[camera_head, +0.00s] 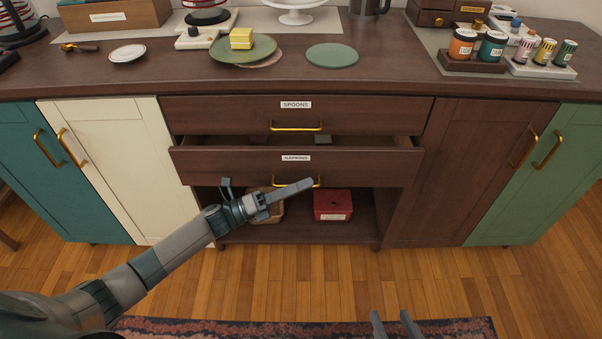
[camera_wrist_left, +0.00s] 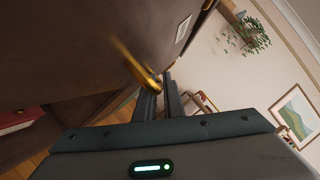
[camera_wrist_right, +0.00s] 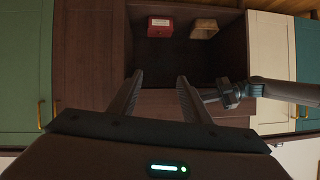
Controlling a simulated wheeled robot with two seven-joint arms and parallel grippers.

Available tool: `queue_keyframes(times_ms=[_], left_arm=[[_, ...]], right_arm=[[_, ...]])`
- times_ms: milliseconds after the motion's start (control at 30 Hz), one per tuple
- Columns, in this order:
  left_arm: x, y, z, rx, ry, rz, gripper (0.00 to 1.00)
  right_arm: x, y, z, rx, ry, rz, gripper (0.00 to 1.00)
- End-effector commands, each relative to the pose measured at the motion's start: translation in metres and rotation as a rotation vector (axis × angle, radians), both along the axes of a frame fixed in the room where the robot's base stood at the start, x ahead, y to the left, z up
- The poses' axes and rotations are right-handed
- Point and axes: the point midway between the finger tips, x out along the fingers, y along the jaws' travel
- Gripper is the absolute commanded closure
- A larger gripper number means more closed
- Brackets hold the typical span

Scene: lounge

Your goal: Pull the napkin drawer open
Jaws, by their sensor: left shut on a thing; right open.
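The napkin drawer (camera_head: 230,167) is dark brown with a "NAPKINS" label and stands partly pulled out below the spoons drawer (camera_head: 220,115). A gap above its front shows small dark and greenish things inside. My left gripper (camera_head: 306,184) is shut on the drawer's gold handle (camera_head: 318,181); the handle (camera_wrist_left: 140,70) also runs between the fingers in the left wrist view. My right gripper (camera_head: 395,320) is open and empty, low in front of the cabinet, apart from it. It also shows in the right wrist view (camera_wrist_right: 160,82).
The open shelf below holds a red box (camera_head: 333,204) and a wicker basket (camera_head: 268,212). The countertop (camera_head: 390,75) carries plates, butter and jars. Closed doors flank the drawers. A patterned rug (camera_head: 300,328) lies on the floor in front.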

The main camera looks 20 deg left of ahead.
Motion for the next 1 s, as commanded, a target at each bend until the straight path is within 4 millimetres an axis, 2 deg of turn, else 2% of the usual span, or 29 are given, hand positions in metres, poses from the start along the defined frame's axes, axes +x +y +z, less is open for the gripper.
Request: queue_keyframes(times_ms=[300,567,800,1000], left_arm=[[-0.055,-0.015,0.001,0.0,0.005,-0.001,1.0],[-0.104,-0.03,0.001,-0.002,0.005,0.0,1.0],[-0.165,-0.047,0.001,-0.002,0.006,0.0,1.0],[-0.203,-0.058,0.0,-0.001,0.005,0.002,1.0]], right_arm=[[-0.043,-0.024,-0.042,-0.083,0.341,0.001,0.56],[-0.05,-0.041,-0.048,-0.145,0.427,-0.011,0.56],[-0.06,-0.058,-0.053,-0.201,0.515,-0.025,0.56],[-0.066,-0.066,-0.055,-0.228,0.561,-0.033,0.56]])
